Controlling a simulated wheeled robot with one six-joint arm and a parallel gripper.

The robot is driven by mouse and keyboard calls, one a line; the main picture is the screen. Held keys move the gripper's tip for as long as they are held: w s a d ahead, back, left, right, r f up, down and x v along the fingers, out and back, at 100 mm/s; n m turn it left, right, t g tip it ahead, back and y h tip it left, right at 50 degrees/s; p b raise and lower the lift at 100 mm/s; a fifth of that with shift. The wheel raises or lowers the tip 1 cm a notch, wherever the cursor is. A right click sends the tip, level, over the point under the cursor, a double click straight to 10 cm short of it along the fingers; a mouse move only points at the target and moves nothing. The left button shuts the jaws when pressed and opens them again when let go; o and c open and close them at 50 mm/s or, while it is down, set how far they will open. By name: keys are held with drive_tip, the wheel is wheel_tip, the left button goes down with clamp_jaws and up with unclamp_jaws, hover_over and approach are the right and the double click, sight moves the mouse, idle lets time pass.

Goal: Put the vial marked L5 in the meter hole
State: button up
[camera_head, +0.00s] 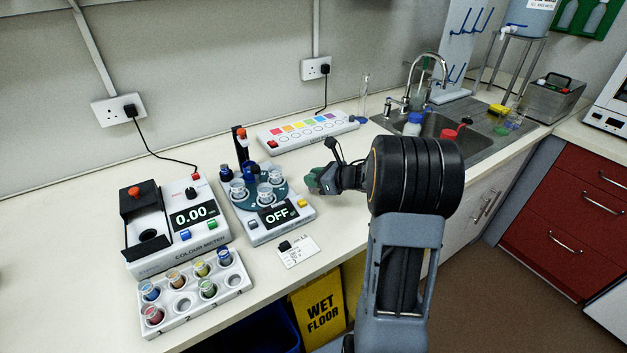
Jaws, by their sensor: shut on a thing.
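The colour meter (175,254) stands at the left, its display reading 0.00. Its black lid (138,198) is raised and the dark round meter hole (148,236) shows no vial. A white rack (178,327) in front of it holds several coloured vials; some of its holes are empty. I cannot read an L5 mark on any vial. My gripper (317,181) is low over the bench, right of the device reading OFF. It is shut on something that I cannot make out.
The device reading OFF (268,233) carries clear cups on a blue disc, between the meter and my gripper. A white strip with coloured squares (308,131) lies behind. The sink (440,124) is at the right.

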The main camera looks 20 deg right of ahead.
drive_tip(key=shift+f, duration=0.55)
drive_tip(key=shift+f+b, duration=0.2)
drive_tip(key=shift+b, duration=0.1)
drive_tip(key=o, duration=0.9)
drive_tip(key=shift+r, duration=0.1)
